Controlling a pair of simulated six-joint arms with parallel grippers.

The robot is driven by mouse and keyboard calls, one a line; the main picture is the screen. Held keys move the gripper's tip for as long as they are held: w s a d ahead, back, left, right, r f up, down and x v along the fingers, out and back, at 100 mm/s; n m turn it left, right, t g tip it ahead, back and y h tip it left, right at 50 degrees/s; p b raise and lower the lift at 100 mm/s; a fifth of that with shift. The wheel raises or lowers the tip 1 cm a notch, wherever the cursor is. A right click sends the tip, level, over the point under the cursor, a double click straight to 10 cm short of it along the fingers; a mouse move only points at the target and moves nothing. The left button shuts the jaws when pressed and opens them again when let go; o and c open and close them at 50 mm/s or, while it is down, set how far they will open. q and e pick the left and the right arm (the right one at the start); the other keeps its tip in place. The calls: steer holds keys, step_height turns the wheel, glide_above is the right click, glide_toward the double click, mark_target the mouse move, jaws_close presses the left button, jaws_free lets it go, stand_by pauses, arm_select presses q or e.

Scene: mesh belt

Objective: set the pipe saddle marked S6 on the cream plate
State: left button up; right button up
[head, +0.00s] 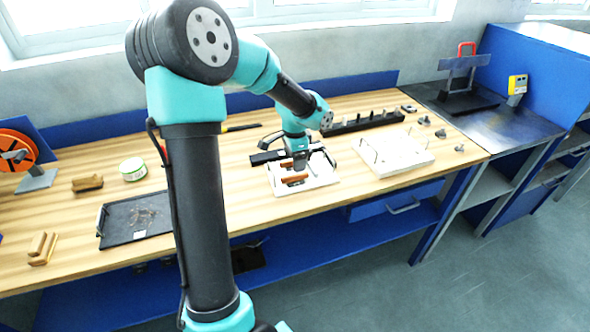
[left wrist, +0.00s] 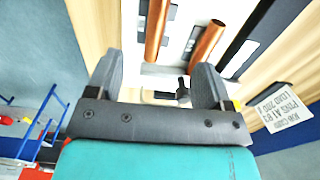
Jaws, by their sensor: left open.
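The cream plate (head: 328,182) lies near the front of the wooden bench, with two copper pipes on it. In the left wrist view the pale plate (left wrist: 180,72) and pipes (left wrist: 158,28) lie beyond my fingers. My left gripper (head: 299,166) is over the plate. It also shows in the left wrist view (left wrist: 155,82), fingers apart. A small dark piece (left wrist: 182,92) shows between the fingers, nearer the right one; I cannot tell whether it is held or what it is. No S6 mark is readable, so I cannot single out that saddle. My right gripper is out of view.
A pale board with upright pins (head: 395,160) lies right of the plate. A long dark rack (head: 360,122) stands behind. Several small grey parts (head: 440,133) sit at the bench's right end. A black tray (head: 118,235) lies left. A printed card (left wrist: 285,108) shows in the wrist view.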

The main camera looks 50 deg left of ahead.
arm_select(q)
steer(key=shift+r, duration=2.55)
